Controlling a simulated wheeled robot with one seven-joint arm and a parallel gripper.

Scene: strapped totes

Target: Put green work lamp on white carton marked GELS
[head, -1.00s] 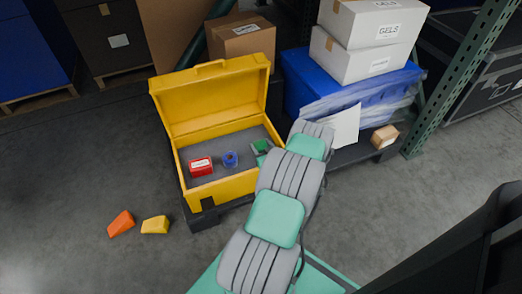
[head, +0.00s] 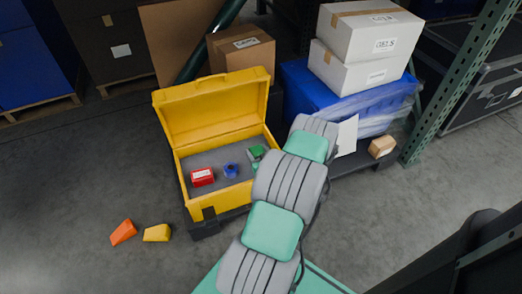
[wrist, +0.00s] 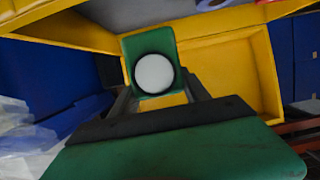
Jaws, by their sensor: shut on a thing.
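The green work lamp (head: 256,153) shows at the right side of the open yellow toolbox, partly hidden by my arm. In the wrist view the lamp (wrist: 152,45) has a round white lens and sits between the dark fingers of my gripper (wrist: 158,93), which is shut on it. I cannot tell whether the lamp is clear of the toolbox floor. My gripper is hidden behind my arm in the head view. The white carton marked GELS (head: 362,24) is the upper of two stacked white cartons at the upper right.
The yellow toolbox (head: 215,105) holds a red box (head: 202,177) and a blue roll (head: 231,170). The lower white carton (head: 345,72) stands on a blue tote (head: 303,90). A green rack post (head: 455,85) stands right of it. Orange (head: 122,232) and yellow (head: 157,233) wedges lie on the floor.

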